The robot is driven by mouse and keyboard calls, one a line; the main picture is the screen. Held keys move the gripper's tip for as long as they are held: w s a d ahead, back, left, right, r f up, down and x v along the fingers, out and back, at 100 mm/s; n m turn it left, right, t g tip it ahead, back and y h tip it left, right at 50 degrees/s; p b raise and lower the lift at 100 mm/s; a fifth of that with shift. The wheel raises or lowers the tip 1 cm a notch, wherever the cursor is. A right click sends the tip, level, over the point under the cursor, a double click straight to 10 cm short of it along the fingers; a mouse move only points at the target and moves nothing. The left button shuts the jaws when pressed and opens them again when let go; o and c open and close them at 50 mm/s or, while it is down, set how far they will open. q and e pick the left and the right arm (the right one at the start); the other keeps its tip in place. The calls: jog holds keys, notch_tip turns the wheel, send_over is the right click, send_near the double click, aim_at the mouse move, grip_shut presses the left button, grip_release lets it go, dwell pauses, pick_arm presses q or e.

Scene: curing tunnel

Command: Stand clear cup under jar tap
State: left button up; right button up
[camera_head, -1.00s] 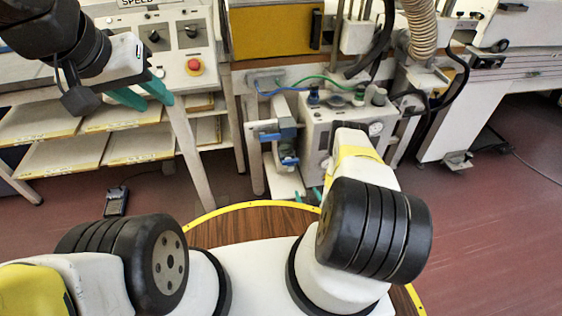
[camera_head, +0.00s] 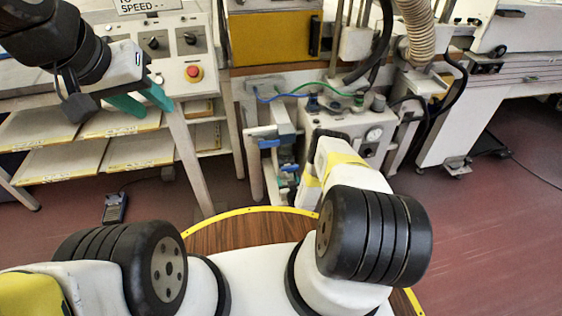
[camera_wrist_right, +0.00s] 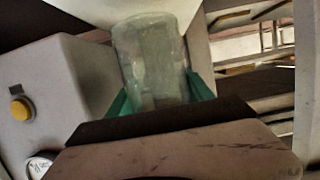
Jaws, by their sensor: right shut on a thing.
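The clear cup (camera_wrist_right: 153,62) stands roughly upright in the right wrist view, greenish and see-through. My right gripper (camera_wrist_right: 160,92) has its green fingers on both sides of the cup and is shut on it. In the head view my right arm hides most of that gripper and I cannot make out the cup. My left gripper (camera_head: 140,103), at upper left in the head view, shows two green fingers apart with nothing between them. I cannot pick out the jar or its tap for certain; a pale surface (camera_wrist_right: 130,10) lies above the cup in the right wrist view.
A white machine box (camera_head: 345,128) with hoses and a gauge stands beyond my right arm. It seems to be the pale box with a yellow button (camera_wrist_right: 20,108) in the right wrist view. A control panel (camera_head: 165,60) and shelves (camera_head: 60,160) are at left. Open floor (camera_head: 490,240) lies at right.

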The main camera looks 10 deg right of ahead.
jog(key=shift+s+f, duration=0.2)
jog(key=shift+f, duration=1.45)
jog(key=shift+f, duration=0.1)
jog(key=o, duration=1.5)
jog(key=v, duration=1.2)
